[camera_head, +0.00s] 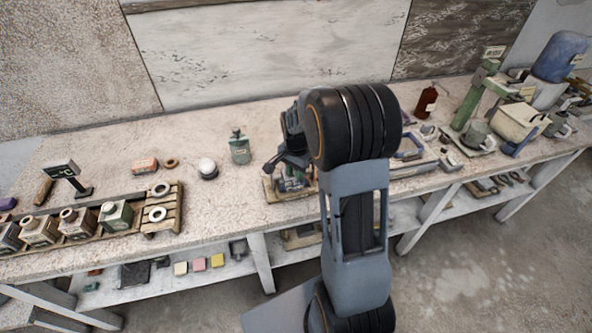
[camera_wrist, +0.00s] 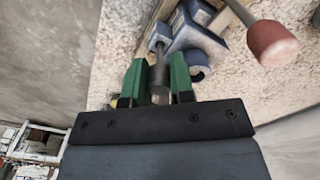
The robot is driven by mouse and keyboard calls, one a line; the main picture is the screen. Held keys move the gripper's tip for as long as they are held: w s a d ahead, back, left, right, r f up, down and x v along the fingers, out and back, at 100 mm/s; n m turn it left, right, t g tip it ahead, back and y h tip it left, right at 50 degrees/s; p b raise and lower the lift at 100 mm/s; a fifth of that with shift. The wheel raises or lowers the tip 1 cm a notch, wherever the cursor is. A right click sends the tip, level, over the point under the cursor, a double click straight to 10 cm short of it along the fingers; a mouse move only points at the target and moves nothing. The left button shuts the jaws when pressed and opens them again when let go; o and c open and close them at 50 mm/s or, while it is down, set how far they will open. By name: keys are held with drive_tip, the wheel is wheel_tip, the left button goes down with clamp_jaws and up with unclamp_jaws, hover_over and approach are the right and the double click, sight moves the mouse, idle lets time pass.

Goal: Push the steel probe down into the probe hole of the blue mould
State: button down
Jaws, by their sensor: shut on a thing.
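In the wrist view, my gripper (camera_wrist: 160,78) has its two green fingers closed on a grey cylindrical piece, which I take to be the steel probe (camera_wrist: 158,72). The probe's narrower far part points up the picture, towards a blue block that looks like the blue mould (camera_wrist: 195,40). The probe's tip is near the block; I cannot tell whether it is in a hole. In the head view, my gripper (camera_head: 288,163) is at a wooden tray (camera_head: 272,196), partly hidden by my arm. The probe cannot be made out there.
In the head view, a green bottle (camera_head: 240,147) and a white ball on a dark base (camera_head: 207,168) are left of my gripper.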

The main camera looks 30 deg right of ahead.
drive_tip(key=shift+r+p, duration=0.85)
drive_tip(key=shift+r, duration=0.4)
drive_tip(key=shift+f+b, duration=1.05)
drive_tip(key=shift+f, duration=0.25)
idle(0.8)
drive_tip(key=c, duration=0.9)
unclamp_jaws()
drive_tip(key=shift+r, duration=0.15)
drive_tip(key=shift+r+p, duration=1.5)
drive_tip(key=shift+r, duration=0.4)
